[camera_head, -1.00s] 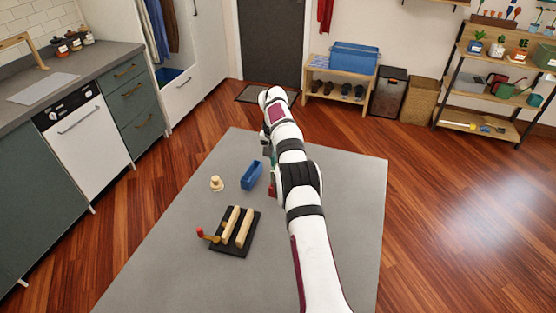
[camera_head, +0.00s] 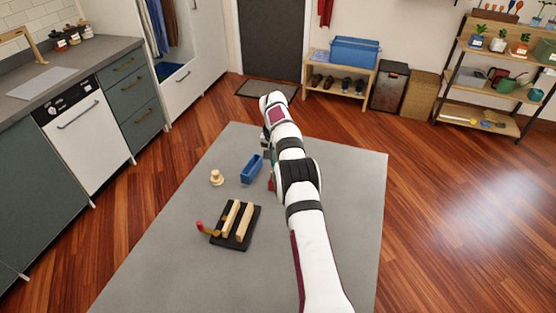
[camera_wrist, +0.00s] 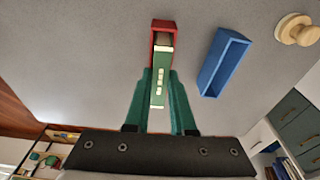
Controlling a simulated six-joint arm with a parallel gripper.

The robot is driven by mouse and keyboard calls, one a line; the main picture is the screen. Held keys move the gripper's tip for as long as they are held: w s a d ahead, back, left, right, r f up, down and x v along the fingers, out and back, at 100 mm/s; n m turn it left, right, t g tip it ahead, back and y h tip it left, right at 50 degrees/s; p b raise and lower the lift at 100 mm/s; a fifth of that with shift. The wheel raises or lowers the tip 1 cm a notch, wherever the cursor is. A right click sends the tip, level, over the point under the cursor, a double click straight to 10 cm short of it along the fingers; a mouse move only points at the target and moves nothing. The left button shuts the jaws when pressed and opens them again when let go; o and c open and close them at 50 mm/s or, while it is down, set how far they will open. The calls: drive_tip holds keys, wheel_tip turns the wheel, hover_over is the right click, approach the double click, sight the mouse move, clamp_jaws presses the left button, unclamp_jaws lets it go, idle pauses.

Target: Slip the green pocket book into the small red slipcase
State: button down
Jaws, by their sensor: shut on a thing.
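The green pocket book (camera_wrist: 160,83), with a white band and pale marks on its spine, is held upright between the two green fingers of my gripper (camera_wrist: 160,76) in the wrist view. The small red slipcase (camera_wrist: 164,24) stands just beyond the book's far end, with its brownish hollow partly showing. The book overlaps the slipcase mouth in this view; I cannot tell whether its end is inside. In the head view only a sliver of the slipcase (camera_head: 271,184) shows beside my arm, and the book is mostly hidden.
An open blue box (camera_head: 251,169) stands on the grey table (camera_head: 325,255) left of my arm. A round wooden knob piece (camera_head: 216,178) is left of it. A black board with two pale wooden bars (camera_head: 236,224) lies nearer. The table right of my arm is clear.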

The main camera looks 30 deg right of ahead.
drive_tip(key=shift+f, duration=0.55)
drive_tip(key=shift+c, duration=1.4)
unclamp_jaws()
drive_tip(key=shift+r, duration=3.45)
